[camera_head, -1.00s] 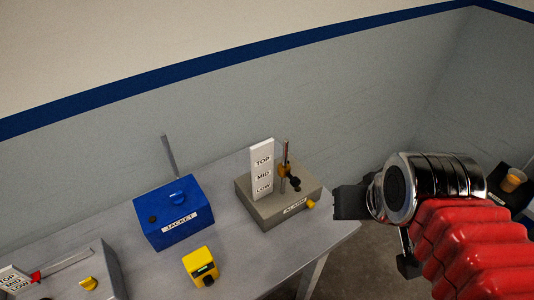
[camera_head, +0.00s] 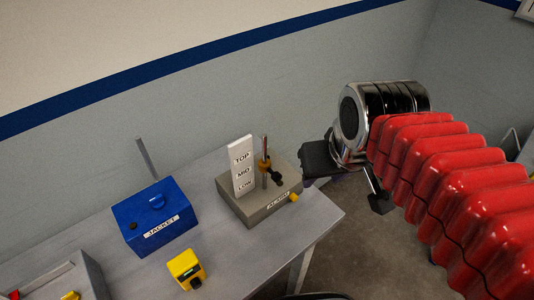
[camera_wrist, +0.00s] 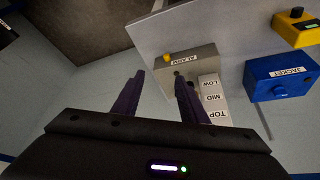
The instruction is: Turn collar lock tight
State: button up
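The grey ALARM box (camera_head: 258,207) sits near the right end of the bench, with an upright rod (camera_head: 265,148) beside a white TOP/MID/LOW plate (camera_head: 241,168). A yellow-orange collar (camera_head: 264,163) is around the rod, with a black knob (camera_head: 276,178) beside it. My gripper (camera_wrist: 160,77) is open and empty, its two dark fingers apart. It is to the right of the box in the head view and touches nothing. In the wrist view, the ALARM box (camera_wrist: 203,63) shows beyond the right fingertip, which partly covers the rod area. How tight the lock is cannot be told.
A blue JACKET box (camera_head: 155,222) stands left on the bench. A yellow device (camera_head: 186,268) sits at the front. Another grey unit (camera_head: 62,285) is at lower left. The bench edge (camera_head: 318,243) is right of the ALARM box, with open floor beyond.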

jog(key=w+a+n+g, duration=0.2)
jog(key=w+a, duration=0.3)
jog(key=w, duration=0.5)
jog(key=w+a+n+g, duration=0.2)
jog(key=w+a+n, duration=0.1)
jog(key=w, duration=0.7)
jog(key=shift+a+n+g, duration=0.4)
jog(key=shift+a, duration=0.5)
notch_tip(320, 180, down, 14)
jog(key=shift+r, duration=0.15)
jog(key=shift+c, duration=0.4)
jog(key=shift+d, duration=0.1)
grip_shut()
